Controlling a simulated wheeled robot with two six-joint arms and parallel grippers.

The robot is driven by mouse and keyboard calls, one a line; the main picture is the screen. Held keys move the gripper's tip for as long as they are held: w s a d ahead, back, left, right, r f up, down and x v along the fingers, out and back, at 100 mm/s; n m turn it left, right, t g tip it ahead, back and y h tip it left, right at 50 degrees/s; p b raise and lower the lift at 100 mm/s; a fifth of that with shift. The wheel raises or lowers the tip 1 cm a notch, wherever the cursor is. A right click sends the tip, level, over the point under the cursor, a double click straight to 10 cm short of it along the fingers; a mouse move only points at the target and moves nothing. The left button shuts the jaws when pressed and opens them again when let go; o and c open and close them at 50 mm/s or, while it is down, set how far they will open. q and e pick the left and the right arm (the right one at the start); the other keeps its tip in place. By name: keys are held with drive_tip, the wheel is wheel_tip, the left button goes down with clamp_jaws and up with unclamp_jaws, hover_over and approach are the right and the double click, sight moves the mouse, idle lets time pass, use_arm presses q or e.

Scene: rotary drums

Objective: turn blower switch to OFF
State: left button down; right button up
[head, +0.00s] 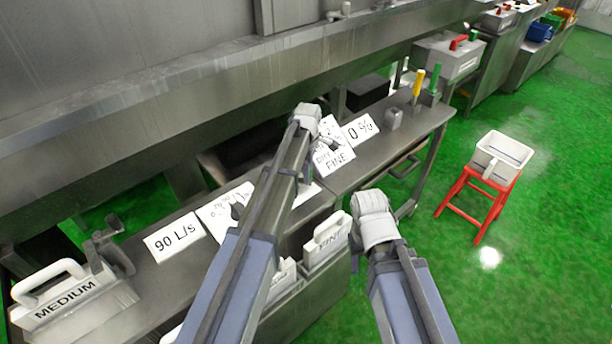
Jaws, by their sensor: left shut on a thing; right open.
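My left arm reaches over the steel bench. Its gripper (328,138) is at the black knob on a white dial plate (340,160) marked FINE and is shut on that knob. The arm hides part of this plate, and its other lettering is too small to read surely. A second white dial plate (213,215) with numbers and a black knob lies further left, partly behind my arm. I cannot read an OFF mark or tell which plate is the blower switch. My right gripper (366,200) is open beside the bench's front edge; its fingers are hardly visible.
A 90 L/s sign (174,238) and a 0 % sign (361,129) stand on the bench (385,150). A red stool (479,199) holds a white bin (502,152). Green floor is clear at right.

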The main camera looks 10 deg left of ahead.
use_arm(q)
drive_tip(key=shift+w+n, duration=0.55)
drive_tip(key=shift+n, duration=0.45)
drive_tip(key=shift+w, duration=0.1)
drive_tip(key=c, duration=0.6)
unclamp_jaws()
wheel_tip(320, 180, up, 8)
drive_tip(key=p, duration=0.8)
drive_tip(key=shift+f, duration=0.15)
